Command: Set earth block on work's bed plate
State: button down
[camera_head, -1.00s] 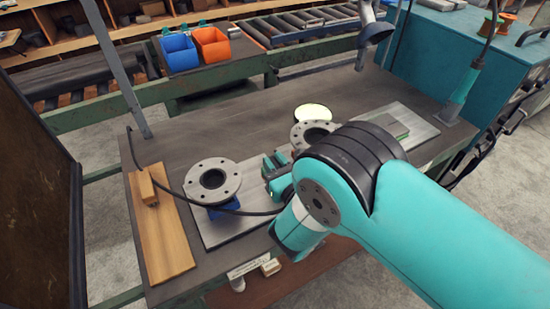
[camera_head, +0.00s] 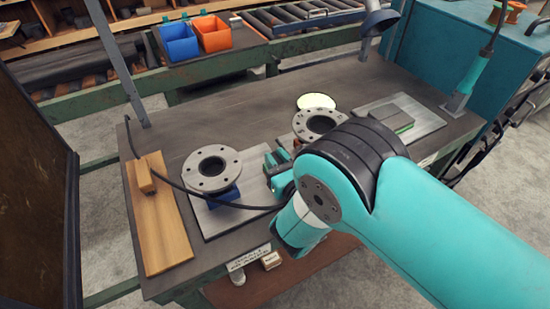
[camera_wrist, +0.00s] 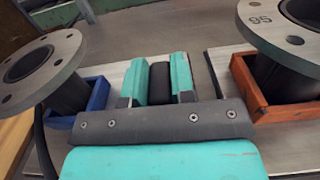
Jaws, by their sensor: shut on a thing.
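My gripper (camera_wrist: 160,84) is shut on a black block (camera_wrist: 159,82), seen between its teal fingers in the wrist view; I take it for the earth block. In the head view my gripper (camera_head: 277,165) is between the two flanged pipes, with a black cable running to it from the left. A pale bed plate (camera_head: 220,222) lies under the left flanged pipe (camera_head: 212,168), which stands on a blue support (camera_head: 225,196). The plate also shows beyond my fingers in the wrist view (camera_wrist: 115,72). I cannot tell whether the block touches it.
The right flanged pipe (camera_head: 320,123) stands in an orange-brown support (camera_wrist: 262,92) close to my gripper's right. A second plate (camera_head: 428,119) carries a grey-green block (camera_head: 391,117). A wooden board (camera_head: 163,225) with a small wooden block (camera_head: 145,176) lies left. The table's back is clear.

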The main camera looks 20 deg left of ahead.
jog(key=shift+f+b, duration=0.5)
dwell(0.7)
jog(key=c, duration=0.9)
grip_release()
jog(key=shift+f, duration=0.1)
